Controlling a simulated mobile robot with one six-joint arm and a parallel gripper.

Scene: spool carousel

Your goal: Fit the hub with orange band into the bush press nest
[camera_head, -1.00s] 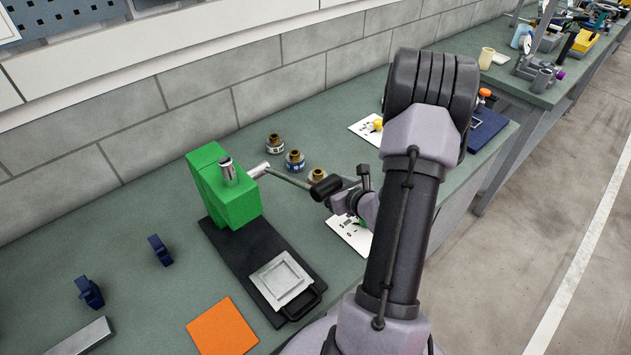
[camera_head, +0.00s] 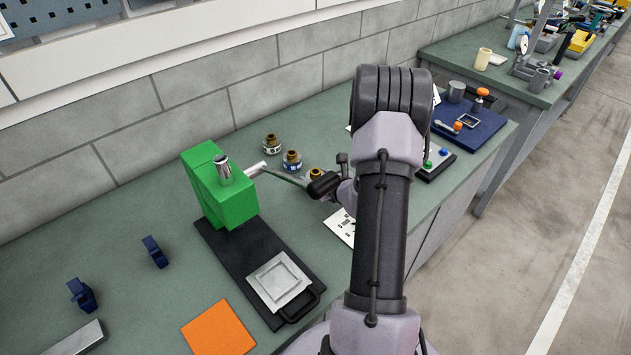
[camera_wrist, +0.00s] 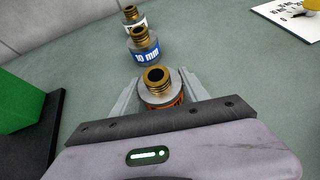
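The hub with orange band (camera_wrist: 158,88) stands upright on the bench, brass threaded top up, its orange band partly hidden. In the head view it is the nearest of the hubs (camera_head: 315,174), partly behind my arm. My gripper (camera_wrist: 162,92) has one finger on each side of it, very close; I cannot tell whether they press on it. The green press (camera_head: 222,190) has a silver ram and a lever pointing toward the hubs. Its black base (camera_head: 238,250) carries a silver square plate with a recess (camera_head: 279,281), empty, near a black handle.
A blue-banded "10 mm" hub (camera_wrist: 143,46) and a white-banded hub (camera_wrist: 131,15) stand in line beyond. An orange mat (camera_head: 218,330) and two blue clamp-like pieces (camera_head: 155,252) lie on the bench. A printed card (camera_head: 341,227) and a blue tray (camera_head: 470,125) are on the right.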

